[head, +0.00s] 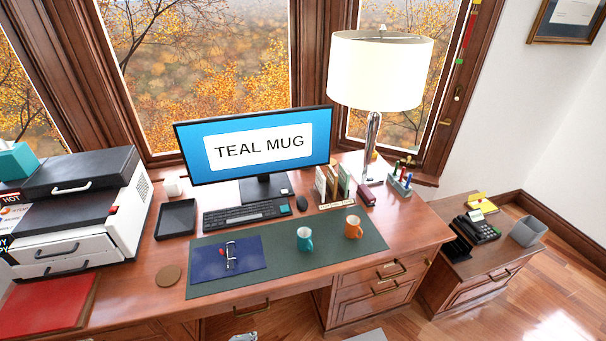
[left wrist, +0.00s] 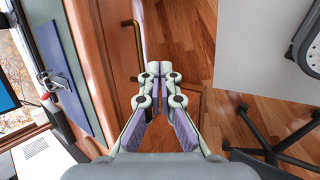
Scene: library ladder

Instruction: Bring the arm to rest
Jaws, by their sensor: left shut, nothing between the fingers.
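My left gripper (left wrist: 159,70) points away from its camera in the left wrist view. Its fingertips are together, with nothing between them. It hangs in front of the desk, over the wooden floor, close to a brass drawer handle (left wrist: 138,40) in the picture. In the head view only a small grey tip of my left gripper (head: 243,337) shows at the bottom edge. My right gripper is in neither view.
The desk (head: 160,290) bears a monitor (head: 255,145) reading TEAL MUG, a teal mug (head: 304,239), an orange mug (head: 353,228), a blue folder (head: 210,262) and a lamp (head: 380,70). A chair base (left wrist: 270,150) stands on the floor at right in the left wrist view.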

